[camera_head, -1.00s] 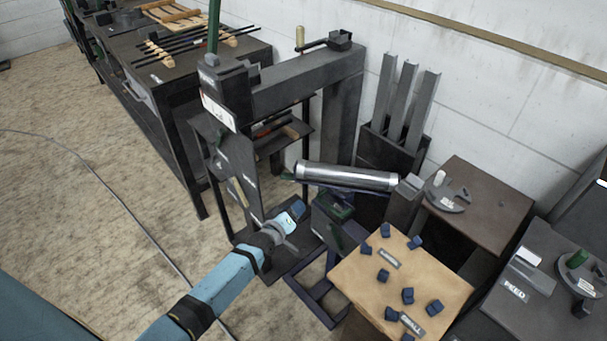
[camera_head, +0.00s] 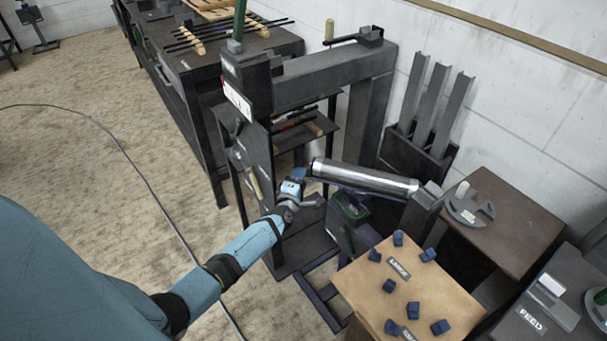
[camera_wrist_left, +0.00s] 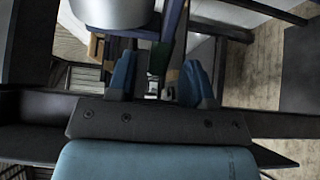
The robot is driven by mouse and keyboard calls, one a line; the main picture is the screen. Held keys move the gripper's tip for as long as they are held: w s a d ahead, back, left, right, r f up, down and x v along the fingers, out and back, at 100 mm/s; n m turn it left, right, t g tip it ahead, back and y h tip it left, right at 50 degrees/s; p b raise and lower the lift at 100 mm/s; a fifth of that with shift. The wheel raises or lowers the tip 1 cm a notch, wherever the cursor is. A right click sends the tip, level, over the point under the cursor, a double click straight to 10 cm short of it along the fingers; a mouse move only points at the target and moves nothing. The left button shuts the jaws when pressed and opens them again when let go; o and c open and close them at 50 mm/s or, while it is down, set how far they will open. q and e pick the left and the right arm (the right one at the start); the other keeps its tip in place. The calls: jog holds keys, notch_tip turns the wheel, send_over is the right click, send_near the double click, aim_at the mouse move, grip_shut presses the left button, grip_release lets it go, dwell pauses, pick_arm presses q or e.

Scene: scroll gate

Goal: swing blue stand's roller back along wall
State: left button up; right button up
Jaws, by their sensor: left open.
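The silver roller (camera_head: 365,178) lies across the top of the blue stand (camera_head: 322,285), whose dark blue base frame shows on the floor. The roller's left end is beside my left gripper (camera_head: 310,186), and its right end reaches a grey block by the brown table. My left gripper is open and empty. In the left wrist view the two blue fingers (camera_wrist_left: 160,78) are spread apart, with the roller's end (camera_wrist_left: 108,12) above and left of them and a blue bar (camera_wrist_left: 174,22) beyond. I cannot tell whether a finger touches the roller. My right gripper is not seen.
A dark upright machine frame (camera_head: 334,78) stands just behind my gripper. A wooden-topped table (camera_head: 372,287) with several blue blocks is front right. A brown table (camera_head: 510,222) and a rack of grey channels (camera_head: 430,110) stand by the white wall (camera_head: 520,90). Floor at left is open.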

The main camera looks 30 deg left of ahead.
pick_arm(q)
jog(key=shift+x, duration=1.7)
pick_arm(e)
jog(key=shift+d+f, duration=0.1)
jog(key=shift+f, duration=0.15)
pick_arm(q)
grip_shut()
jog(key=w+h+b, duration=0.1)
jog(key=b, duration=0.1)
jog(key=w+m+h+b, duration=0.1)
jog(key=b, duration=0.2)
jog(key=shift+w+a+m+t+h, duration=0.15)
jog(key=shift+w+m+t+h, duration=0.1)
jog(key=shift+m+t+h, duration=0.05)
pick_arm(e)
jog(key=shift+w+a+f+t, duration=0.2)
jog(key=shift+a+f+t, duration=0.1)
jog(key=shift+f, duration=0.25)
pick_arm(q)
grip_release()
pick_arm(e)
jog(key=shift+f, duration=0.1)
